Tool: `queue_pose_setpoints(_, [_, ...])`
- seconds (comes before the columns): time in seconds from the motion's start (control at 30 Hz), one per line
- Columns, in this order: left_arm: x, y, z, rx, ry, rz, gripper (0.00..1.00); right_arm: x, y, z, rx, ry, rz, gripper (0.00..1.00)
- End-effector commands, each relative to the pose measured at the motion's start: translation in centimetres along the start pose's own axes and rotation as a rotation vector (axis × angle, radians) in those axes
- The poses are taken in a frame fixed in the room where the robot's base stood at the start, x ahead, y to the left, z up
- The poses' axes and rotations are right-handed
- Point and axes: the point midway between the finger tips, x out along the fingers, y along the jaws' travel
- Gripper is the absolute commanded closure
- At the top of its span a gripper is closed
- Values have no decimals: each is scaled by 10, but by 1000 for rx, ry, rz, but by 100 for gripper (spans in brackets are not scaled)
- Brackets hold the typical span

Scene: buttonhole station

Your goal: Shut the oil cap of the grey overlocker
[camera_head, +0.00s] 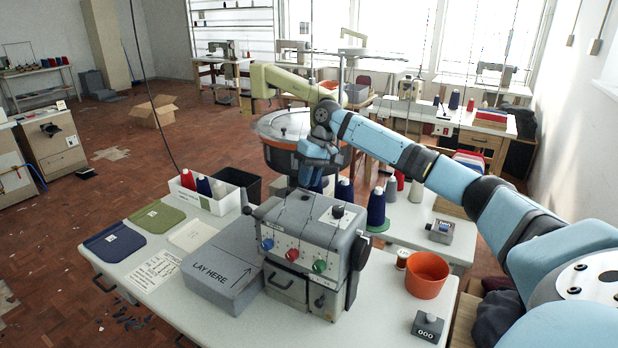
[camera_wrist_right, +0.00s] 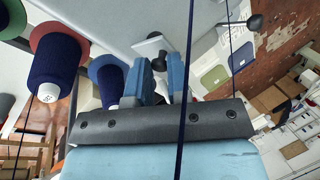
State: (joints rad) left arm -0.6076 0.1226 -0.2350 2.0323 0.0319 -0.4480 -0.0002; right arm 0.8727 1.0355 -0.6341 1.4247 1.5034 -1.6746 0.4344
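The grey overlocker (camera_head: 298,232) stands on the near white table, with blue, red and green dials on its front. A dark round knob (camera_head: 337,211) sits on a pale plate on its top; I cannot tell for sure whether it is the oil cap, or whether it is open. My right gripper (camera_head: 311,180) is above and behind the overlocker's top, apart from it. In the right wrist view its two blue fingers (camera_wrist_right: 159,82) stand apart with a gap between them. The pale plate (camera_wrist_right: 150,45) and a dark knob show beyond the fingertips. My left gripper is not in view.
Thread cones (camera_head: 376,207) stand close behind the overlocker. A grey block marked "LAY HERE" (camera_head: 222,268) adjoins its left side. An orange pot (camera_head: 427,274) and a grey counter box (camera_head: 428,327) are to the right. A cable hangs across the right wrist view.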

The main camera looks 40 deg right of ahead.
Motion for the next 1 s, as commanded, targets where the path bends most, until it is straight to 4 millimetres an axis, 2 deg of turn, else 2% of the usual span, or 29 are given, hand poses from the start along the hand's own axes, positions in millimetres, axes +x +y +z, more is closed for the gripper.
queue_pose_setpoints(0.77, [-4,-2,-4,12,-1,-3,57,-1,-2,1,-4,11,24,100])
queue_pose_setpoints(1.0, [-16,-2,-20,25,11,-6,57,-3,-6,3,-15,39,85,100])
